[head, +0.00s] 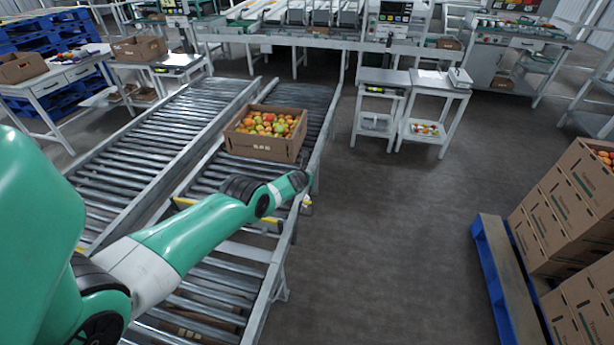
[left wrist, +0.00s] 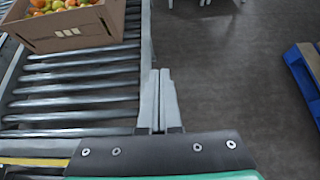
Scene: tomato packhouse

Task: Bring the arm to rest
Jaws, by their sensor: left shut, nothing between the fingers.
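My green left arm (head: 195,238) reaches in from the left of the head view, over the near part of the roller conveyor. Its wrist end lies by the conveyor's right side rail. The fingers are hard to make out in the head view. In the left wrist view my left gripper (left wrist: 160,73) is shut, its two grey fingers side by side with nothing between them. It appears above the conveyor's edge, with floor to its right. A cardboard box (head: 262,146) of red, orange and green tomatoes stands on the rollers beyond the wrist, apart from it. My right gripper is not in view.
Parallel roller conveyors (head: 150,136) run toward the sorting machines at the back. A blue pallet (head: 492,262) with stacked cartons (head: 562,210) stands at the right. Two small white tables (head: 437,84) stand beyond the conveyor. The grey floor (head: 390,230) between conveyor and pallet is clear.

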